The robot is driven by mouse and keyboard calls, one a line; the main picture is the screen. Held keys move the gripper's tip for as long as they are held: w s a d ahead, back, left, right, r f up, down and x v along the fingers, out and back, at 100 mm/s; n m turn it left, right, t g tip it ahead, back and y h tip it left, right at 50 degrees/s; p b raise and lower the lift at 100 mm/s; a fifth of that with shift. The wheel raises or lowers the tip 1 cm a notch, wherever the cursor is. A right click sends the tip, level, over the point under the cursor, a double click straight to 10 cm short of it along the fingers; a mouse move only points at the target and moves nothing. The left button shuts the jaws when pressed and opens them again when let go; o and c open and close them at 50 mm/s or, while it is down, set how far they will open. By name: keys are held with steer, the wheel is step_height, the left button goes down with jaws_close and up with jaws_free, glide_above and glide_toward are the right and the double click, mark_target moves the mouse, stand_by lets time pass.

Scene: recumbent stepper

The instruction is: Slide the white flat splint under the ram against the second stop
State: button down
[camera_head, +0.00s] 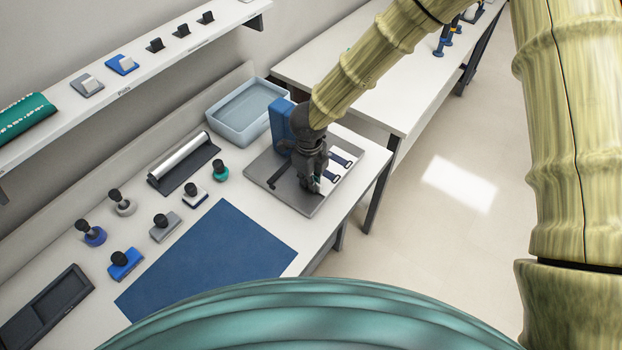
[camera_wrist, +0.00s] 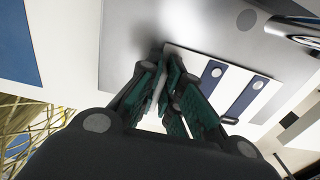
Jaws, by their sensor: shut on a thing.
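My gripper (camera_head: 317,190) is low over the grey metal base plate (camera_head: 297,198) near the table's end. It is shut on the left edge of a white flat piece, seemingly the splint (camera_wrist: 190,62), which carries navy strips with grey dots. The wrist view shows the dark green fingertips (camera_wrist: 172,92) at that edge. A blue upright block (camera_head: 281,122), seemingly part of the press, stands behind my gripper. A shiny metal part (camera_wrist: 292,32), perhaps the ram, shows at the upper right in the wrist view. My gripper hides much of the press, and I cannot make out the second stop.
A pale blue tray (camera_head: 270,127) stands behind the plate. A metal roller (camera_head: 184,156) and several knobbed stamps, one with a green base (camera_head: 220,174), are to the left. A blue mat (camera_head: 213,262) lies in front. A shelf (camera_head: 150,72) runs along the wall.

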mark_target(295, 175)
steer(key=shift+w+a+f+p, duration=0.1)
steer(key=shift+w+a+p, duration=0.4)
steer(key=shift+w+a, duration=0.4)
steer(key=shift+w+a+f+p, duration=0.1)
steer(key=shift+w+a+p, duration=0.45)
steer(key=shift+a, duration=0.5)
stand_by(0.9)
steer(key=shift+w, duration=0.3)
stand_by(0.5)
steer(key=shift+w+a+p, duration=0.2)
steer(key=shift+a+p, duration=0.1)
steer(key=shift+a, duration=0.05)
stand_by(0.8)
steer(key=shift+w, duration=0.15)
stand_by(0.8)
steer(key=c, duration=1.2)
jaws_free()
steer(key=shift+d+r, duration=0.1)
step_height(295, 175, up, 7)
steer(key=p, duration=0.5)
